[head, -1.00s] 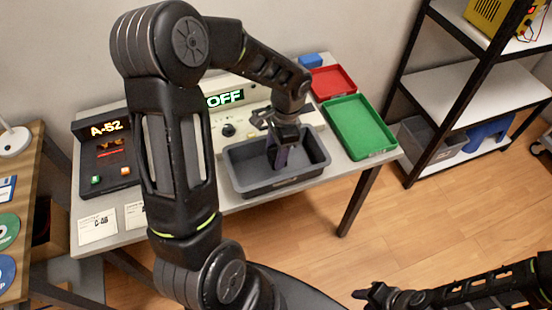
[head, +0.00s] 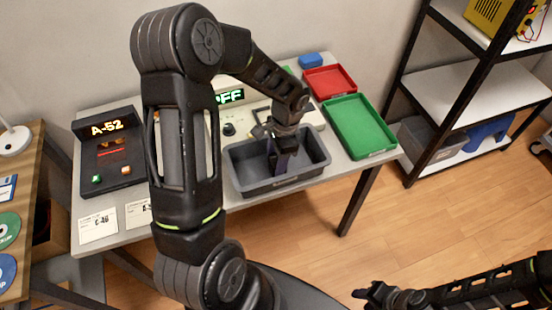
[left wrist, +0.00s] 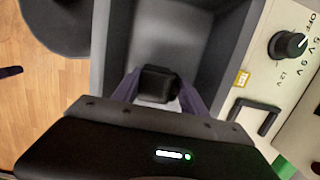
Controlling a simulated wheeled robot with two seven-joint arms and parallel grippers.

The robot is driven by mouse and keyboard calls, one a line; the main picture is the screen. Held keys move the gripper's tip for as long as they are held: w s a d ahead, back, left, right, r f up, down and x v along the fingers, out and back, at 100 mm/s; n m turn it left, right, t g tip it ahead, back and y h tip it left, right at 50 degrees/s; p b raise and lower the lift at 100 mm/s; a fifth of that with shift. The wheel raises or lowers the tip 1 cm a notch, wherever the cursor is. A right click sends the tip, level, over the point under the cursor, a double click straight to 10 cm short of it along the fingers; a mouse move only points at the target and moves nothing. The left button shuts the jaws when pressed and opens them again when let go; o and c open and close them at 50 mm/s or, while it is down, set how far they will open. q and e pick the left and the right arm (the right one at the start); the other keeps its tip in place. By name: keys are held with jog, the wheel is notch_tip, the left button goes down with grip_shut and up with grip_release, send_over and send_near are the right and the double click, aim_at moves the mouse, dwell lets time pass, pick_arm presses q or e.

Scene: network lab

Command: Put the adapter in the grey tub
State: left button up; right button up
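The grey tub (head: 247,184) stands near the front edge of the lab table. My left gripper (head: 281,166) points down inside its walls. In the left wrist view a small black block, the adapter (left wrist: 158,83), sits between the two fingertips of my left gripper (left wrist: 160,88), which appear to touch its sides. The tub's grey wall (left wrist: 101,45) and floor surround it there; I cannot tell whether the adapter touches the floor. In the head view the adapter is hidden by the gripper. My right gripper (head: 368,294) is low at the right, away from the table; its opening is unclear.
A green tray (head: 360,125) and a red tray (head: 328,81) lie right of the tub. A panel with a knob (left wrist: 288,45) is behind it. A dark A-52 box (head: 108,155) and cards (head: 98,226) are at left. A black shelf rack (head: 440,110) stands right.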

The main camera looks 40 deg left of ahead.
pick_arm(q)
jog(key=o, duration=0.5)
jog(key=shift+c, duration=0.2)
notch_tip(320, 180, up, 12)
jog(key=w+d, duration=0.1)
jog(key=shift+w+r, duration=0.15)
jog(key=shift+w, duration=0.1)
dwell(0.4)
